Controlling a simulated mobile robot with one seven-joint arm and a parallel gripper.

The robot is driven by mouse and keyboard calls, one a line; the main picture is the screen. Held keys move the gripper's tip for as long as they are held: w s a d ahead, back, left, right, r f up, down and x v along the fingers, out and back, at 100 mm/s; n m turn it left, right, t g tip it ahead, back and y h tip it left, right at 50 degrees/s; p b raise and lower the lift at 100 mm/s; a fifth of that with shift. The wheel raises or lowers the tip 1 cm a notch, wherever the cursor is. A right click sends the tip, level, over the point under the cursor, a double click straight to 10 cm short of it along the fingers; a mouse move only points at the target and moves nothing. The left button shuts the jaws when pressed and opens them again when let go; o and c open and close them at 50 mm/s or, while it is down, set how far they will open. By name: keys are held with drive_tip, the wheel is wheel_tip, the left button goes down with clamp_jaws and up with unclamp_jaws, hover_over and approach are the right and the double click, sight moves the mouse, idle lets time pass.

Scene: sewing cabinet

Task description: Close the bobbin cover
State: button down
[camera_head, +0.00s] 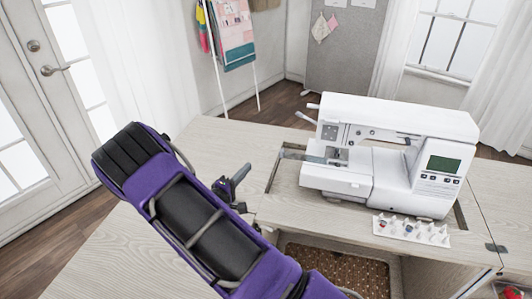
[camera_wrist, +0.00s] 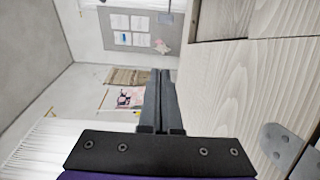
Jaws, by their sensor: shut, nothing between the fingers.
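A white sewing machine (camera_head: 390,150) sits in the cutout of the wooden cabinet top. Its free arm (camera_head: 335,178) juts left at the needle area. I cannot make out the bobbin cover's own state at this size. My gripper (camera_head: 245,170) is left of the machine, apart from it, over the wooden top. In the wrist view its two dark fingers (camera_wrist: 161,75) lie together with nothing between them. The wrist view shows the wooden top (camera_wrist: 235,90) at right but not the machine.
A white rack of spools (camera_head: 411,230) stands in front of the machine. The cabinet has an open compartment (camera_head: 330,262) below the top's front edge. A garment rack (camera_head: 232,40) stands behind. The wooden top at left (camera_head: 215,135) is mostly clear.

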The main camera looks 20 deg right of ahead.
sight(303, 157)
drive_tip(key=x, duration=0.9)
drive_tip(key=shift+w+d, duration=0.1)
drive_tip(key=d, duration=0.1)
drive_tip(key=s+d, duration=0.1)
drive_tip(key=shift+s+d+r, duration=0.1)
drive_tip(key=shift+s+d, duration=0.15)
drive_tip(key=shift+d, duration=0.15)
drive_tip(key=shift+s+d, duration=0.2)
drive_tip(key=shift+d, duration=0.15)
drive_tip(key=s+d, duration=0.4)
drive_tip(key=d, duration=0.2)
drive_tip(key=shift+s, duration=0.15)
drive_tip(key=shift+d, duration=0.2)
